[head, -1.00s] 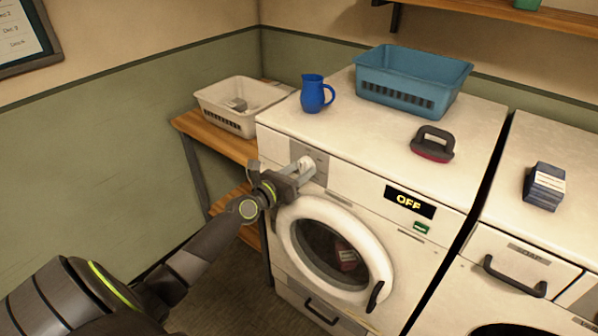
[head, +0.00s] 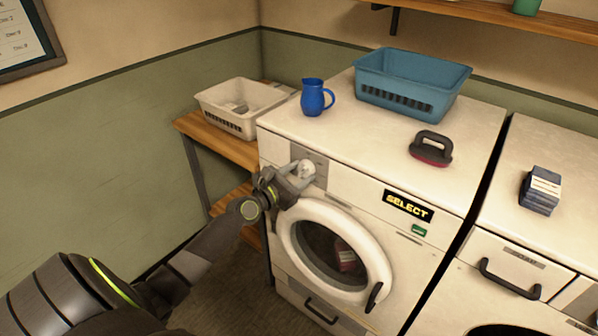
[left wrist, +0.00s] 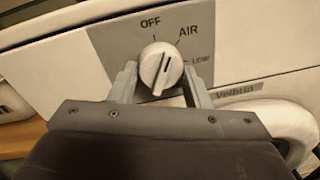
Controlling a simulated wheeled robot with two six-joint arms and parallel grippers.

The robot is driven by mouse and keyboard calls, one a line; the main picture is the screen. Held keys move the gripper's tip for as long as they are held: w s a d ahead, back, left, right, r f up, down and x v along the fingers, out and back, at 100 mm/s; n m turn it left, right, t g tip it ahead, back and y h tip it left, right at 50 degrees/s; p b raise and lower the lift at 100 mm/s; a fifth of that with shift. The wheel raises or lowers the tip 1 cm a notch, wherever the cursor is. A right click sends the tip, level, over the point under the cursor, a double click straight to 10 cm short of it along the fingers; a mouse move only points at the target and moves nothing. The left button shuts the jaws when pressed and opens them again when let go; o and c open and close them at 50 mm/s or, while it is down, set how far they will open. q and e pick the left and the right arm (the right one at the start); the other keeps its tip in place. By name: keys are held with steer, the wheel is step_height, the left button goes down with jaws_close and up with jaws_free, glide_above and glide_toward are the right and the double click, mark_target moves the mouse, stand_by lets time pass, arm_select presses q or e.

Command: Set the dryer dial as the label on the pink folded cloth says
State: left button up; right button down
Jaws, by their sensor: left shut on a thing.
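The dryer (head: 340,180) is white with a round door, and its yellow display (head: 408,206) reads SELECT. The dial (head: 306,169) sits on a grey panel at its upper left. In the left wrist view the dial (left wrist: 161,65) is a white knob with a dark mark pointing up, slightly right, between OFF and AIR; LOW shows farther right. My left gripper (head: 299,176) is shut on the dial, one finger on each side. A reddish folded thing with a pale label (head: 346,257) shows through the door glass; I cannot tell if it is the pink cloth, and its label is unreadable. My right gripper is out of view.
On the dryer top stand a blue jug (head: 314,97), a blue basket (head: 412,84) and a dark-handled red-based tool (head: 431,148). A blue folded stack with a label (head: 541,190) lies on the right machine. A white basket (head: 240,106) stands on the wooden table.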

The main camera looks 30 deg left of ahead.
arm_select(q)
steer(key=m+p, duration=0.1)
steer(key=m, duration=0.2)
steer(key=shift+r+m, duration=0.1)
steer(key=shift+m, duration=0.2)
steer(key=m+p, duration=0.1)
steer(key=m, duration=0.2)
steer(key=shift+y, duration=0.4)
steer(key=m+p, duration=0.1)
steer(key=m, duration=0.5)
steer(key=shift+r+y+p, duration=0.1)
steer(key=shift+y+p, duration=0.25)
steer(key=shift+y, duration=0.05)
steer(key=m, duration=0.5)
steer(key=shift+y, duration=0.3)
steer(key=m, duration=0.5)
steer(key=shift+d+y+p, duration=0.15)
steer(key=shift+y+p, duration=0.15)
steer(key=o, duration=1)
steer(key=shift+r, duration=0.1)
